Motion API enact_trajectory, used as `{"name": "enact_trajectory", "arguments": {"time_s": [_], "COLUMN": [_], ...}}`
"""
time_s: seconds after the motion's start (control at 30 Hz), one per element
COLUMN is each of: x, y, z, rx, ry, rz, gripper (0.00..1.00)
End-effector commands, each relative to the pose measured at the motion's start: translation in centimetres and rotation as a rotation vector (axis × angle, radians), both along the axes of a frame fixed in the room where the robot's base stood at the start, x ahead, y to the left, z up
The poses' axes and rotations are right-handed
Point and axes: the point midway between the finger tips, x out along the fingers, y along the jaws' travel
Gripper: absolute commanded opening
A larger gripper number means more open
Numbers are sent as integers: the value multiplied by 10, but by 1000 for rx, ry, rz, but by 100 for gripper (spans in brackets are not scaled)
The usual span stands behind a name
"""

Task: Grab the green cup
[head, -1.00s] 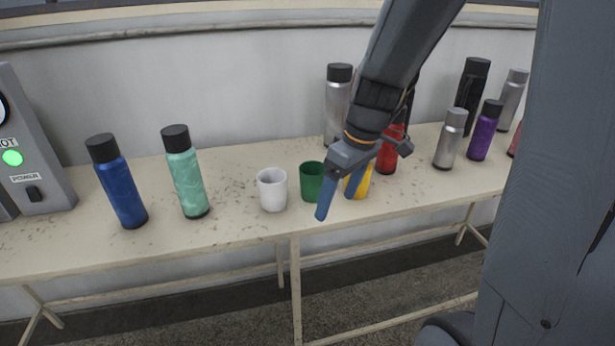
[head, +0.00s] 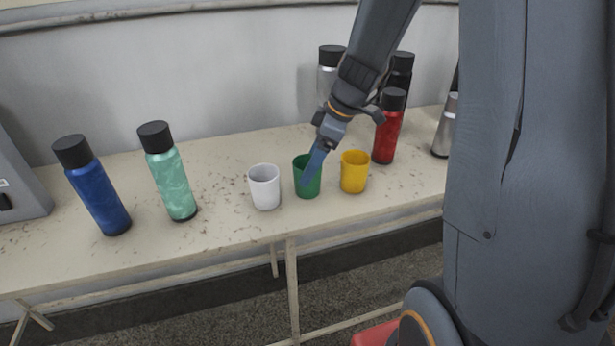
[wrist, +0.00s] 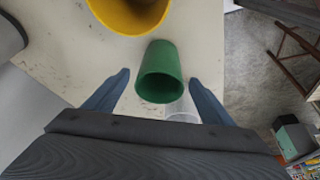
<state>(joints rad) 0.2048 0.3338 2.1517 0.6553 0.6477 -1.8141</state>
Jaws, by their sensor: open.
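The green cup (head: 311,184) stands upright on the table between a white cup and a yellow cup. My gripper (head: 310,172) is at the green cup in the head view, its blue fingers covering part of the cup. In the wrist view the green cup (wrist: 159,72) lies ahead, between the lines of my two spread fingers (wrist: 160,92). The fingers are open, with a gap on each side of the cup. I cannot tell how far the fingertips reach around it.
The white cup (head: 264,187) stands close on the left, and the yellow cup (head: 354,172) on the right. A red bottle (head: 389,127) and a silver bottle (head: 330,68) stand behind. Teal (head: 168,172) and blue (head: 92,186) bottles stand farther left. The table's front edge is near the cups.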

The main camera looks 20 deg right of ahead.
Motion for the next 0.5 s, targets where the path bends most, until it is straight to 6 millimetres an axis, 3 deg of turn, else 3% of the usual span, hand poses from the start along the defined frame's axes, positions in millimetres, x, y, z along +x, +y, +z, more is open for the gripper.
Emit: {"name": "enact_trajectory", "arguments": {"time_s": [0.23, 0.5], "x": [5, 6], "y": [10, 11], "z": [-24, -27], "rx": [0, 0], "ry": [2, -1], "rz": [1, 0], "gripper": [77, 77]}}
